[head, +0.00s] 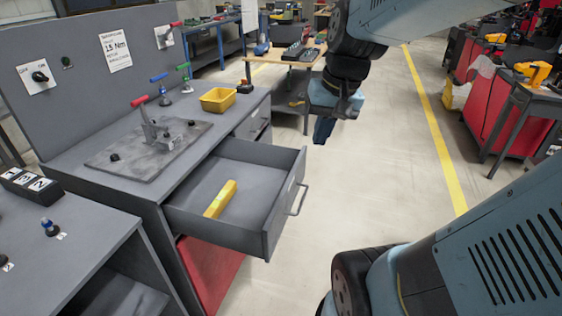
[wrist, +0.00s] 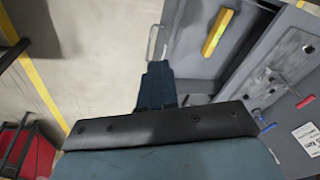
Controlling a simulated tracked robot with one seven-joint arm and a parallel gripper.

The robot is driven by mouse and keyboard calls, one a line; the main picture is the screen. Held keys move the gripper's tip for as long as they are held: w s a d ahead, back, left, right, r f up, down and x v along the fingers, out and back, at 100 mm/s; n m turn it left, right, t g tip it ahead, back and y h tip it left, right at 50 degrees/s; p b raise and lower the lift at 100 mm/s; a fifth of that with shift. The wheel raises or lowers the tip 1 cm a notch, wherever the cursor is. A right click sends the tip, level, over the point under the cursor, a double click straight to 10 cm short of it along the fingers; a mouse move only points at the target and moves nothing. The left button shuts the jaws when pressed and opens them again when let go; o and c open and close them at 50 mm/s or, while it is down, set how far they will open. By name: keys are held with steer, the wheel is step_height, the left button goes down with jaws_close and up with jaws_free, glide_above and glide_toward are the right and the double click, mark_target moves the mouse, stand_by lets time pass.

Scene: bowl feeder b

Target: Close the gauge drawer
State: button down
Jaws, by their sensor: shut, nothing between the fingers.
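The gauge drawer (head: 250,180) stands pulled out from the grey workbench, with a yellow bar (head: 219,199) lying inside it. Its handle (head: 298,199) is on the outer front panel. My gripper (head: 323,130) is shut and empty, pointing down in the air beyond the drawer in the head view, apart from it. In the wrist view the shut fingers (wrist: 158,68) appear just below the drawer handle (wrist: 155,43) in the picture. The drawer (wrist: 187,38) and yellow bar (wrist: 217,32) also show there.
The workbench top (head: 195,112) holds a grey fixture plate (head: 125,160), a yellow bin (head: 217,99) and clamps with coloured handles. Another grey bench (head: 80,225) stands at the lower left. Open floor (head: 385,170) lies right of the drawer.

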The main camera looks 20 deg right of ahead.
steer(key=w+d+f+m+g+y, duration=0.35)
steer(key=w+f+m, duration=0.2)
steer(key=f, duration=0.25)
steer(key=m+t+y, duration=1)
steer(key=m+t, duration=0.2)
steer(key=m, duration=0.5)
glide_toward(298, 181)
steer(key=x, duration=0.7)
steer(key=shift+w+d+f, duration=0.1)
steer(key=shift+w+d, duration=0.05)
